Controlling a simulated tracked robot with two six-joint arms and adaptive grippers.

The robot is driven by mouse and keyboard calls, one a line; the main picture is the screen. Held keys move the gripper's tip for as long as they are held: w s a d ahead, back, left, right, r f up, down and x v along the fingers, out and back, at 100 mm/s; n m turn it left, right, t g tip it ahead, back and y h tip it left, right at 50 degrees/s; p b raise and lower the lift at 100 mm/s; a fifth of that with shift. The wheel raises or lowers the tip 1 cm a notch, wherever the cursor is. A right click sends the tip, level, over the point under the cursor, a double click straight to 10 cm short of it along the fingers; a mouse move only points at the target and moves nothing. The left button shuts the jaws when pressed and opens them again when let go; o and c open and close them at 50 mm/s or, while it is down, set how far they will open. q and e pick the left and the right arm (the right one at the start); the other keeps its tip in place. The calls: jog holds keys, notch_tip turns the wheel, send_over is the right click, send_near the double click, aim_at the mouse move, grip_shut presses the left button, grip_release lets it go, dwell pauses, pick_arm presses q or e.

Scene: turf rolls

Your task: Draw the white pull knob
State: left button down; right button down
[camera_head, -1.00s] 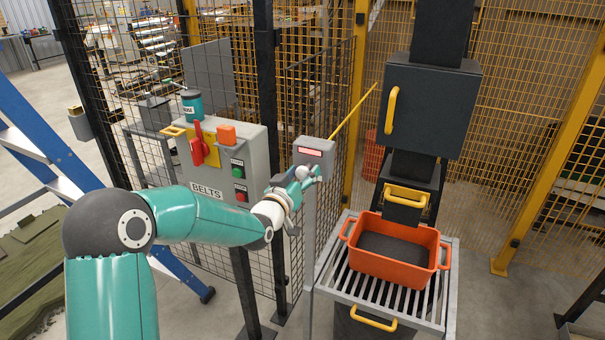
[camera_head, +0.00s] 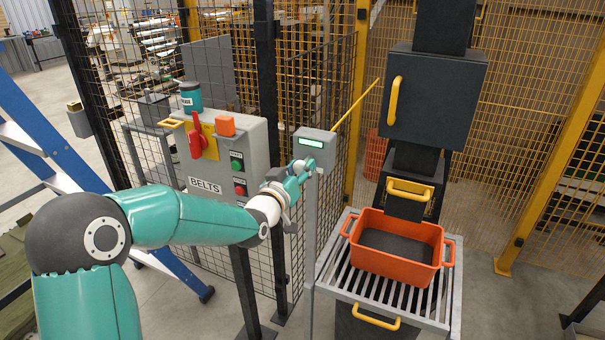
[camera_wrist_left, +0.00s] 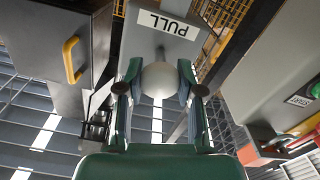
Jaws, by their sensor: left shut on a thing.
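The white pull knob (camera_wrist_left: 160,79) is round and sits between the two fingers of my left gripper in the left wrist view. A short stem (camera_wrist_left: 160,53) joins it to the grey box (camera_wrist_left: 183,22) with the upside-down PULL label. The knob is mostly hidden by the fingers in the head view. My right gripper is not in view.
A grey BELTS panel (camera_head: 204,185) with a red handle (camera_head: 196,138) and buttons stands left of the box. An orange crate (camera_head: 395,262) sits on a slatted stand at right, below a dark cabinet (camera_head: 434,97). Mesh fencing is behind; a blue ladder (camera_head: 48,135) is at left.

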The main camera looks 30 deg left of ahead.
pick_arm(q)
jog(key=shift+f, duration=0.15)
jog(key=c, duration=1)
grip_release()
jog(key=shift+s, duration=0.1)
jog(key=shift+o, duration=1.4)
jog(key=shift+s, duration=0.15)
jog(key=s+d, duration=0.1)
jog(key=s, duration=1)
jog(key=shift+s+d, duration=0.15)
jog(key=shift+s, duration=0.2)
jog(key=shift+d, duration=0.1)
